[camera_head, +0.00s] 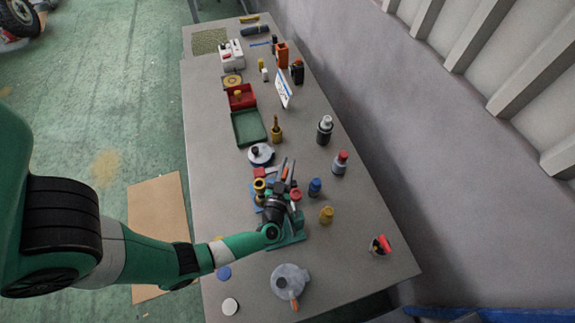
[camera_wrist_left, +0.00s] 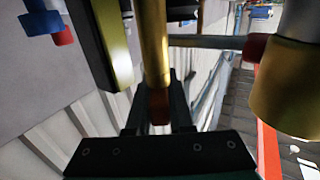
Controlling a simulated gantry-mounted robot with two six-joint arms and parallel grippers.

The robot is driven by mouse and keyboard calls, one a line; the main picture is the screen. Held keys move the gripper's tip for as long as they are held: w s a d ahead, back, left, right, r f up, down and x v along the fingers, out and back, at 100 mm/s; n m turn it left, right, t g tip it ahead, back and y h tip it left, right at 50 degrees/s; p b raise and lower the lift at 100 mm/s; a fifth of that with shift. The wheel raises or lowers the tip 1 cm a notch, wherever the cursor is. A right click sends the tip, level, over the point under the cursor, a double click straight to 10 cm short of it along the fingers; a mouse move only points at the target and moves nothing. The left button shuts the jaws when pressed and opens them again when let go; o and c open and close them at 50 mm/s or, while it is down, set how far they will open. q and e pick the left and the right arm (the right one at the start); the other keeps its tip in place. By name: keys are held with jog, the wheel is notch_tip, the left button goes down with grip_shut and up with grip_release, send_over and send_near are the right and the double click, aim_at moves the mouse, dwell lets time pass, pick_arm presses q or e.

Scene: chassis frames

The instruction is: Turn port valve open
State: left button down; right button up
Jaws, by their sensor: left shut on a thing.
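My left arm comes in from the left in the head view, and its gripper (camera_head: 281,188) is at a cluster of parts on a green base (camera_head: 291,241). In the left wrist view the gripper (camera_wrist_left: 160,108) is shut on a slim brass-coloured bar (camera_wrist_left: 154,45) with a red-brown end between the fingers. A thick brass cylinder (camera_wrist_left: 288,92) with a grey top stands to the right of it. A thin pipe (camera_wrist_left: 208,42) with a red end runs between them. I cannot tell which part is the port valve or how far it is turned. My right gripper is not in view.
A blue bottle (camera_head: 315,187) and a yellow one (camera_head: 326,215) stand close right of the cluster. A grey round part (camera_head: 290,281) lies in front. Behind are a white-and-blue round part (camera_head: 261,154), a green tray (camera_head: 249,128) and a red bin (camera_head: 241,97). The table's right front is mostly clear.

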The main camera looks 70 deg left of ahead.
pick_arm(q)
jog(key=shift+r+n+g+y, duration=0.1)
jog(key=shift+n+g+y, duration=0.45)
jog(key=shift+g, duration=0.25)
jog(key=shift+s+n+g, duration=0.1)
jog(key=shift+n+g, duration=0.15)
jog(key=shift+g, duration=0.05)
jog(key=c, duration=0.8)
grip_release()
